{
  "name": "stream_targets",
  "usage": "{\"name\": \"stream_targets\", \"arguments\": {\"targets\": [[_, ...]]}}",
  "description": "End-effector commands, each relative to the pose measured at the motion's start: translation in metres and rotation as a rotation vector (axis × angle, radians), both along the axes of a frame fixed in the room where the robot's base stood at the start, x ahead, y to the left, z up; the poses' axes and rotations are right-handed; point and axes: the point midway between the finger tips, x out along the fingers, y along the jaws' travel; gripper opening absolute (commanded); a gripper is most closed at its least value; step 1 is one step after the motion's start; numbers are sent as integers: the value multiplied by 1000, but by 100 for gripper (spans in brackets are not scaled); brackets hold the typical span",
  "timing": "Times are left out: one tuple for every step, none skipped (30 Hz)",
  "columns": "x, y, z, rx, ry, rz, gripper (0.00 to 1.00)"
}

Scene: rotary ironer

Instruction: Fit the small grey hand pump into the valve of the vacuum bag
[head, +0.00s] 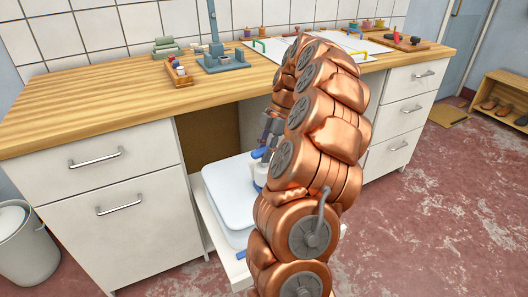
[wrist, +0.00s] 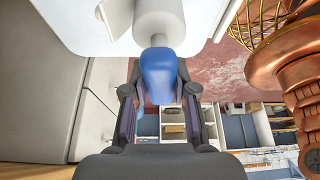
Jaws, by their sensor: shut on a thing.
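My gripper (wrist: 158,94) has its dark fingers shut on a blue part (wrist: 157,74). A pale grey-white cylinder (wrist: 158,22) continues from this blue part toward the top of the wrist view. I cannot tell for sure that this is the hand pump. In the head view, a blue and white thing (head: 260,168) shows beside my copper arm, over the right side of a white rounded slab (head: 228,196); the arm hides most of the gripper. The white slab lies on a pulled-out shelf and may be the vacuum bag. No valve can be made out.
The wooden counter (head: 90,108) runs above white drawers, with an open bay under it. On it stand a blue-grey device (head: 222,60), a small wooden tray (head: 179,72) and green folded cloths (head: 166,47). A bin (head: 28,245) stands at left.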

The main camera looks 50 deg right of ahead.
Motion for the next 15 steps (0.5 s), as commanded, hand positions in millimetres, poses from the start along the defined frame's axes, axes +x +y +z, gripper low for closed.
{"name": "stream_targets", "arguments": {"targets": [[0, 0, 0, 0, 0, 0, 29], [0, 0, 0, 0, 0, 0, 32], [0, 0, 0, 0, 0, 0, 36], [0, 0, 0, 0, 0, 0, 39], [0, 0, 0, 0, 0, 0, 42], [0, 0, 0, 0, 0, 0, 46], [0, 0, 0, 0, 0, 0, 49], [0, 0, 0, 0, 0, 0, 52], [0, 0, 0, 0, 0, 0, 56], [0, 0, 0, 0, 0, 0, 56], [0, 0, 0, 0, 0, 0, 56], [0, 0, 0, 0, 0, 0, 56], [0, 0, 0, 0, 0, 0, 56], [0, 0, 0, 0, 0, 0, 56], [0, 0, 0, 0, 0, 0, 56]]}}
